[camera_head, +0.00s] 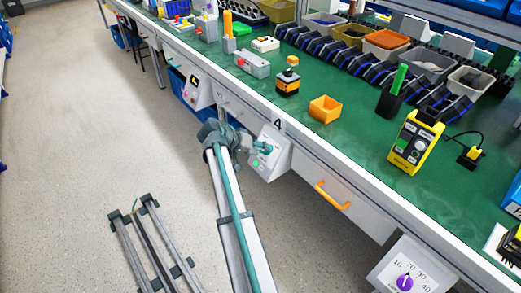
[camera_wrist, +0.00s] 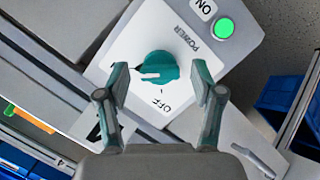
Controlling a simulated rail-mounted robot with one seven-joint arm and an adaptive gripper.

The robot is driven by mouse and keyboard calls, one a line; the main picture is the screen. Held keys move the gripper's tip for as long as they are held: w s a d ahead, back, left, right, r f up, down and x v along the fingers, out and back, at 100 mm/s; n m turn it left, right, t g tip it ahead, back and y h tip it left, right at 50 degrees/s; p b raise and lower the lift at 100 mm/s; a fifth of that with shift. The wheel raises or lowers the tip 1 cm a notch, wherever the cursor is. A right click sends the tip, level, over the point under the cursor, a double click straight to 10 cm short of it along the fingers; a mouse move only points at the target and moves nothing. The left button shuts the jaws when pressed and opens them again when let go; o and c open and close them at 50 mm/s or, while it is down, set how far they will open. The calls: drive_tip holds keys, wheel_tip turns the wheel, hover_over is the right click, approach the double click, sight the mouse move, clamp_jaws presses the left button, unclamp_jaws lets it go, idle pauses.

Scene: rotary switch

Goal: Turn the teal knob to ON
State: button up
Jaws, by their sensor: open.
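The teal knob (camera_wrist: 158,68) sits on a light grey switch box in the wrist view. Its white pointer mark points left in that picture, and the OFF label (camera_wrist: 160,103) is below it. A lit green lamp (camera_wrist: 224,28) has ON printed beside it, with POWER near the knob. My gripper (camera_wrist: 160,84) is open, its fingers on either side of the knob with gaps visible. The left finger covers part of the box face. In the head view the box (camera_head: 277,160) is on the bench front, with my gripper (camera_head: 228,137) at its left.
An orange handle (camera_head: 332,196) and a purple dial box (camera_head: 405,283) are along the bench front to the right. Another switch box (camera_head: 199,89) is to the left. The green bench top (camera_head: 340,150) carries bins, a yellow meter (camera_head: 415,143) and an orange tray (camera_head: 325,109). The floor is open at left.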

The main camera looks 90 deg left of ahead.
drive_tip(key=v, duration=1.2)
idle(0.3)
